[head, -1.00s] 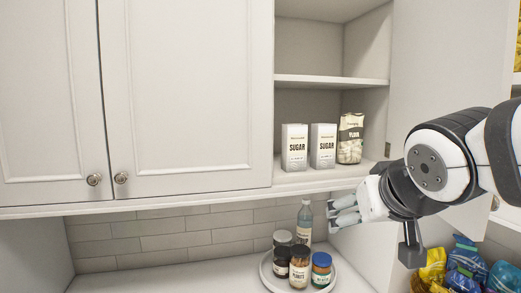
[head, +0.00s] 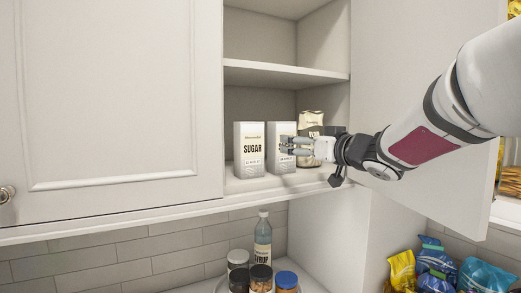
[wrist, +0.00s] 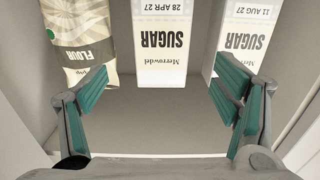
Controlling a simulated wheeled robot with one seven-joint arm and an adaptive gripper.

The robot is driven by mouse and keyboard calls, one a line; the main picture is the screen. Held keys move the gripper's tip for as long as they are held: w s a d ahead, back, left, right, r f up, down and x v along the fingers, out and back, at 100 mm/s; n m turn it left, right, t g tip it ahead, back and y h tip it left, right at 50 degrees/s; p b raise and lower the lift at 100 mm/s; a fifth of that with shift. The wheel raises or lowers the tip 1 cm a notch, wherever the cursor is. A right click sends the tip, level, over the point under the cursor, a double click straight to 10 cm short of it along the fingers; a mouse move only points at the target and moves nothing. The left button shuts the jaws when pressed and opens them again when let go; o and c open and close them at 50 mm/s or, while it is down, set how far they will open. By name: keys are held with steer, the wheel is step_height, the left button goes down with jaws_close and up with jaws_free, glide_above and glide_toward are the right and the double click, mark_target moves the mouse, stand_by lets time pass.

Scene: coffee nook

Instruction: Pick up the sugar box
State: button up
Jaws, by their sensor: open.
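Two white sugar boxes stand upright side by side on the cabinet's lower shelf. The left sugar box (head: 249,150) is in full view in the head view; it appears at the right in the wrist view (wrist: 244,40), dated 11 AUG 27. The right sugar box (head: 280,163) is partly hidden by my gripper (head: 285,146); in the wrist view it is in the middle (wrist: 164,45), dated 28 APR 27. My gripper is open and empty, in front of the right box. In the wrist view its fingers are spread wide, with that box beyond and between them.
A flour bag (head: 309,123) stands right of the boxes, close to my gripper; it also shows in the wrist view (wrist: 78,40). The open cabinet door (head: 420,70) is at the right. A syrup bottle (head: 263,240) and several jars stand on the counter below.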

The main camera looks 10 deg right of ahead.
glide_above(278, 163)
steer(key=w+d, duration=0.2)
steer(key=w, duration=0.1)
steer(key=shift+w+a+p, duration=0.1)
steer(key=shift+p, duration=0.3)
steer(key=shift+r, duration=0.1)
steer(key=c, duration=1.6)
